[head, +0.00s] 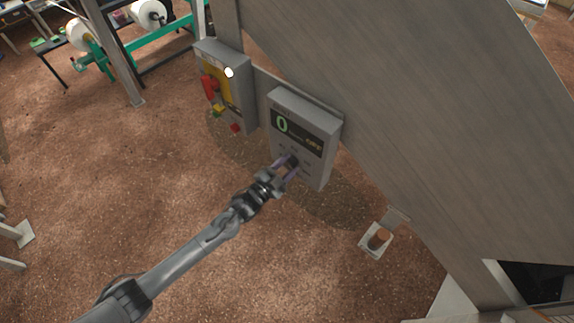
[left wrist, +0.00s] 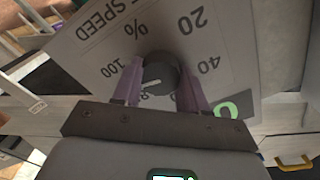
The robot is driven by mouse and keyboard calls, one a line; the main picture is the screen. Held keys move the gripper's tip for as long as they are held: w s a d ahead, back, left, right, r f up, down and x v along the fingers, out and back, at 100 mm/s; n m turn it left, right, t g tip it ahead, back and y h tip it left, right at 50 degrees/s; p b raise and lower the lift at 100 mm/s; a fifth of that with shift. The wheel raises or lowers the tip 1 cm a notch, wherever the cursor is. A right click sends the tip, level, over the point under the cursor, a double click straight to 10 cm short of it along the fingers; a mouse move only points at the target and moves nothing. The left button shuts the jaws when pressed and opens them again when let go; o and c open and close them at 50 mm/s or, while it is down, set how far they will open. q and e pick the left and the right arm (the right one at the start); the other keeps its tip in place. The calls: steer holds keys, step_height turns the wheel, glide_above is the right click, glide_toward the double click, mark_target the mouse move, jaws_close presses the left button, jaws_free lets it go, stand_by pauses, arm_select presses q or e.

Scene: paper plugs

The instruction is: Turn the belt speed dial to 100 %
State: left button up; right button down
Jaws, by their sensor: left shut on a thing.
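The belt speed dial (left wrist: 160,70) is a dark round knob on a grey control box (head: 318,172). In the left wrist view its white mark points left and slightly down, between the printed 100 and a partly hidden 8. The box's display (head: 298,133) shows a green 0 and the word OFF. My left gripper (head: 287,165) is shut on the dial, with one purple finger on each side of it; this grip also shows in the left wrist view (left wrist: 159,78). The fingers hide part of the scale. My right gripper is not in view.
A second grey box (head: 240,92) with a red switch (head: 208,88) on a yellow plate hangs left of the control box. A large grey machine panel (head: 420,100) rises behind and to the right.

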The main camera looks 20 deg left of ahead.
arm_select(q)
steer(key=m, duration=0.3)
steer(key=shift+f+m, duration=0.1)
steer(key=shift+m, duration=0.2)
stand_by(0.3)
steer(key=o, duration=1.1)
steer(key=shift+w, duration=0.1)
steer(key=shift+c, duration=0.2)
steer(key=shift+s+a, duration=0.2)
steer(key=shift+s, duration=0.35)
steer(key=p+v, duration=0.1)
steer(key=v, duration=0.8)
steer(key=shift+s, duration=0.35)
